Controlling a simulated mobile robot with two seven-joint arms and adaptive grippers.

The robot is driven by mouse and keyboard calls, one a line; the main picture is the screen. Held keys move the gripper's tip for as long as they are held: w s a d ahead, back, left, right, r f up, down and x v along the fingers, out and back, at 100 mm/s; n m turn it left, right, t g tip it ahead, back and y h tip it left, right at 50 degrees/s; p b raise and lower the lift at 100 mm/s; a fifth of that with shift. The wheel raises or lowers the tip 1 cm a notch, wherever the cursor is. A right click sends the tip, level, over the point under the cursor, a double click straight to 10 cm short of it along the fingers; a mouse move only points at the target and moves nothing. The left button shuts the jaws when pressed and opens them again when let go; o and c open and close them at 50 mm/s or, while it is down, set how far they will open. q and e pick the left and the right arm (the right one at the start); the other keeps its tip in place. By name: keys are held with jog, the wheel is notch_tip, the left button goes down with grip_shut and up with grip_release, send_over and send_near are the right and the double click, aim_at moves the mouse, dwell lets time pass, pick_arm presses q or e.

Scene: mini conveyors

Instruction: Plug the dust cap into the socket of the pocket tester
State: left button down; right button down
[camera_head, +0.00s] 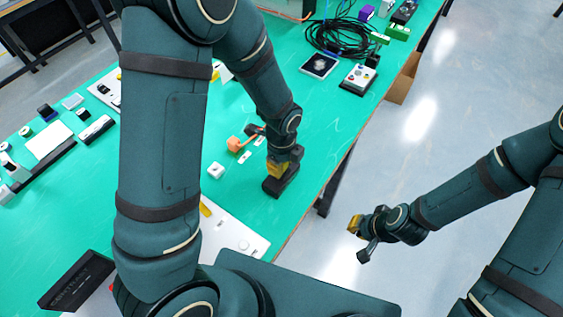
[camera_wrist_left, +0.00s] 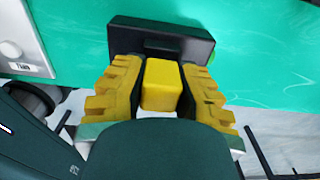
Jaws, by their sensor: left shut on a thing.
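My left gripper (camera_head: 277,167) is over the table near its right edge. In the left wrist view, its yellow fingers (camera_wrist_left: 160,70) are shut on a yellow block, which I take for the dust cap (camera_wrist_left: 161,86). A dark oblong case, which I take for the pocket tester (camera_head: 283,180), lies on the green table just below the fingers. In the left wrist view the tester (camera_wrist_left: 160,29) is right beyond the cap. The socket is hidden, and I cannot tell whether the cap touches or enters it. My right gripper (camera_head: 358,238) hangs over the floor, away from the table; its opening is unclear.
A white panel (camera_head: 243,237) is nearer to me. Black cable coils (camera_head: 342,36), a dark square plate (camera_head: 319,66) and a white button box (camera_head: 358,78) stand farther back. The table edge is close by.

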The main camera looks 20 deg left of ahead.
pick_arm(q)
jog(key=shift+f+b, duration=0.35)
jog(key=shift+f, duration=0.15)
jog(key=c, duration=0.8)
grip_release()
jog(key=shift+o, duration=0.2)
jog(key=shift+r, duration=0.1)
notch_tip(320, 180, up, 12)
jog(key=shift+f, duration=0.1)
